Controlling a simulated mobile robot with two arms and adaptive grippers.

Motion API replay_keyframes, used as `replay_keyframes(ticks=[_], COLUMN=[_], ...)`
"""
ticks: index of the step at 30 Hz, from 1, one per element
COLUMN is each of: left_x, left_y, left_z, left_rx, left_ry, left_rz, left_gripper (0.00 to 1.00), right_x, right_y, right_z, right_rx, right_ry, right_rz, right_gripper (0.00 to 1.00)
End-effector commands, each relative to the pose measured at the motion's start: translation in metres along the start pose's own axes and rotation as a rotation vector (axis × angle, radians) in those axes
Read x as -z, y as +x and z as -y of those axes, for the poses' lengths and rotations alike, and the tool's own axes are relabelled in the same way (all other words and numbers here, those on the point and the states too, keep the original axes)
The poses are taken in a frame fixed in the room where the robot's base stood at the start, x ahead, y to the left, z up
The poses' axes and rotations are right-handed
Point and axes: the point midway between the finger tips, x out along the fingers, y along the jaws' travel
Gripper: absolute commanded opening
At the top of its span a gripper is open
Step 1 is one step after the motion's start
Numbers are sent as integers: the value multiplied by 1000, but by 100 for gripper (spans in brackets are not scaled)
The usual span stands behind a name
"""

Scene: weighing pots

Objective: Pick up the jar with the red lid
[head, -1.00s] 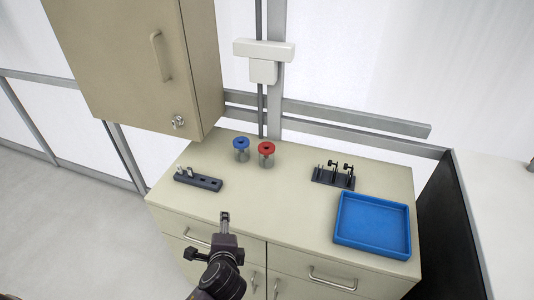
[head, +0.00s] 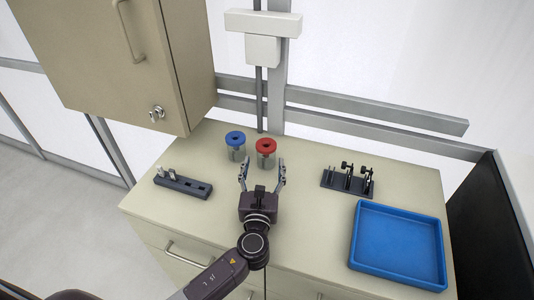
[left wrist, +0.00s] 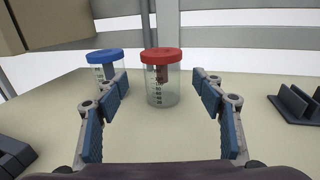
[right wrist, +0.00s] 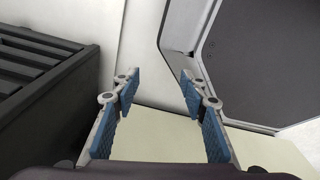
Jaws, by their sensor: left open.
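The jar with the red lid (head: 265,147) stands upright at the back of the counter, a clear jar with dark marks on its side. It also shows in the left wrist view (left wrist: 161,80), between the finger lines and beyond the tips. The jar with the blue lid (head: 236,142) stands just left of it, partly hidden by a finger in the left wrist view (left wrist: 105,62). My left gripper (head: 263,170) is open and empty, in front of the red-lidded jar and pointing at it. My right gripper (right wrist: 159,82) is open and empty, away from the jars.
On the counter (head: 310,220), a dark block with slots (head: 183,184) lies left and a dark rack with posts (head: 347,181) stands right. A blue tray (head: 398,246) lies at the front right. A wall cabinet (head: 110,60) hangs at upper left.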

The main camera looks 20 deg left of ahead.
Motion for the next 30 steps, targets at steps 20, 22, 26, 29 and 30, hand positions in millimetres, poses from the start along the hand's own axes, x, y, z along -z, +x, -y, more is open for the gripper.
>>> replay_keyframes(ticks=[20, 22, 26, 29, 30], left_x=[-1, -1, -1, -1, -1], left_y=[70, 70, 70, 70, 70], left_z=[3, 3, 3, 3, 3], left_rx=[-2, -2, -2, -2, -2], left_ry=[-6, -6, -6, -6, -6], left_rz=[-1, -1, -1, -1, -1], left_gripper=[62, 62, 62, 51, 47], right_x=[-15, -12, -11, -12, -12], right_y=[-7, -7, -7, -7, -7], right_z=[-1, -2, -2, -1, -1], right_rx=[-1, -2, -1, -1, -1], right_ry=[-1, -1, -1, -2, -2], right_rz=[19, 14, 13, 14, 15], right_gripper=[40, 40, 40, 40, 40])
